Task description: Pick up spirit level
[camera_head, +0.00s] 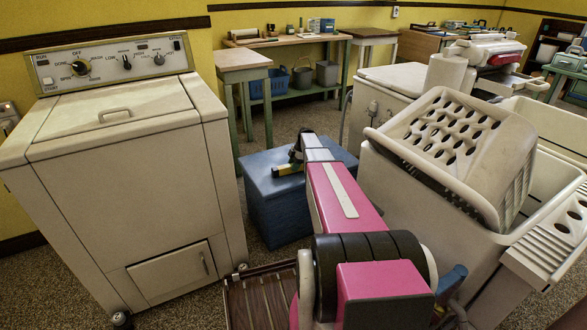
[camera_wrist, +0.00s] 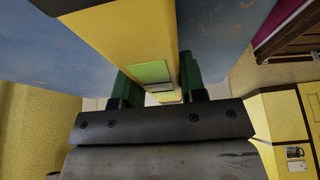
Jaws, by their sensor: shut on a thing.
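The spirit level is a yellow bar (camera_wrist: 118,35) with a green vial window, running up and away between my fingers in the wrist view. In the head view a small yellow part of it (camera_head: 288,170) shows at the end of my pink arm, over the blue box (camera_head: 268,208). My gripper (camera_wrist: 155,90) is shut on the level, with a green-padded finger on each side. In the head view my gripper (camera_head: 297,156) is small and partly hidden by my arm. I cannot tell whether the level touches the box top.
A cream washer (camera_head: 135,190) stands left of the box. A cream tub with a slotted basket (camera_head: 450,140) stands close on the right. A workbench (camera_head: 285,42) with a blue crate and buckets is at the back. A slatted wooden piece (camera_head: 262,300) lies low in front.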

